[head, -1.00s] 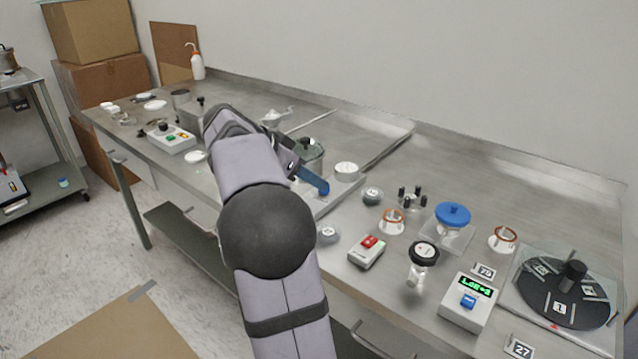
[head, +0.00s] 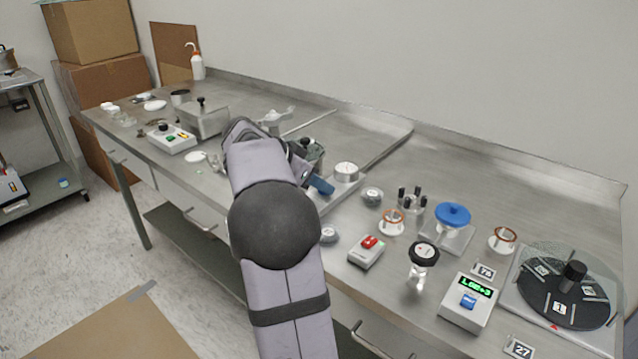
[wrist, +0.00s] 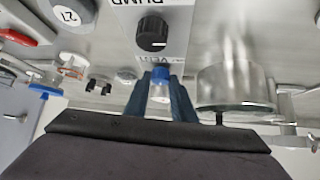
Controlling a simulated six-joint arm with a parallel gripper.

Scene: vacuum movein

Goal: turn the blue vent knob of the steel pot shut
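The blue vent knob (wrist: 160,75) sits on a clear stem below the VENT label in the wrist view. My gripper (wrist: 162,103) is open, with one blue finger to each side of the knob and stem; I cannot tell whether either finger touches. The knob's exact turn is too small to read. The steel pot (wrist: 235,92) stands just right of the fingers in the wrist view. In the head view the pot (head: 313,150), with its black lid knob, is partly behind my arm. A blue finger of my gripper (head: 320,185) shows beside it; the vent knob is hidden there.
A black pump knob (wrist: 152,34) is just beyond the vent knob. A white round piece (head: 346,171) stands right of the pot. A red-button box (head: 366,252) and a balance (head: 468,302) are further right. A steel box (head: 205,120) stands left of my arm.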

